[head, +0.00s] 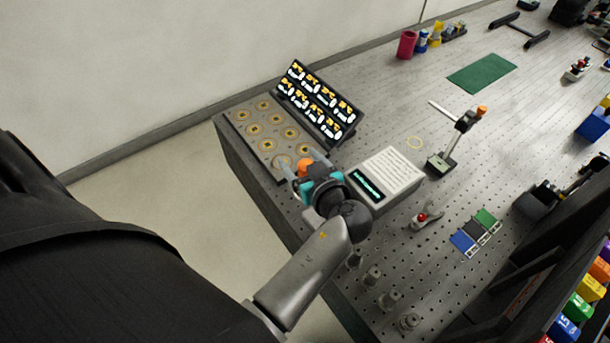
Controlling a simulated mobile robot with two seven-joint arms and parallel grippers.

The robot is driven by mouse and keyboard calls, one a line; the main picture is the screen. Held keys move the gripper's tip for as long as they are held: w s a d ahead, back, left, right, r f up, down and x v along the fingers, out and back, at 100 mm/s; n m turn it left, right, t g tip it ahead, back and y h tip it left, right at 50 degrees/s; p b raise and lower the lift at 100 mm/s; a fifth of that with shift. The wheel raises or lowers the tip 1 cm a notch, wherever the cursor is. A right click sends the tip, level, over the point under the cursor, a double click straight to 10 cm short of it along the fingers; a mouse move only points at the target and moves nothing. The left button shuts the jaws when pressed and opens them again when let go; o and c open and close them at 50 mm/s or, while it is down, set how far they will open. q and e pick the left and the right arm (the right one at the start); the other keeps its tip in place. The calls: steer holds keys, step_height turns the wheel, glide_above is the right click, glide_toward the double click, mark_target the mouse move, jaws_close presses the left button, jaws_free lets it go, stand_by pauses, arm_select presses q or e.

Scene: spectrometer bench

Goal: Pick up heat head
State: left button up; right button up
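My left gripper (303,164) reaches over the front left of the perforated bench, by the tan plate with round sockets. Its two pale fingers stand apart, with an orange piece (304,168) showing between them. I cannot tell whether the fingers press on this piece or whether it is the heat head. Another orange-topped black head (481,111) sits on a short post with a dark base, farther right on the bench. My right gripper is not in view.
The tan socket plate (240,118) and a black tilted rack (330,135) of white and yellow pieces lie beyond my gripper. A white panel box (393,171) stands close on its right. A green mat (482,73) lies farther back. Several short metal posts stand near the front edge.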

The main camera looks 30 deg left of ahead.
arm_select(q)
jaws_close()
stand_by(0.4)
steer(key=shift+a, duration=0.1)
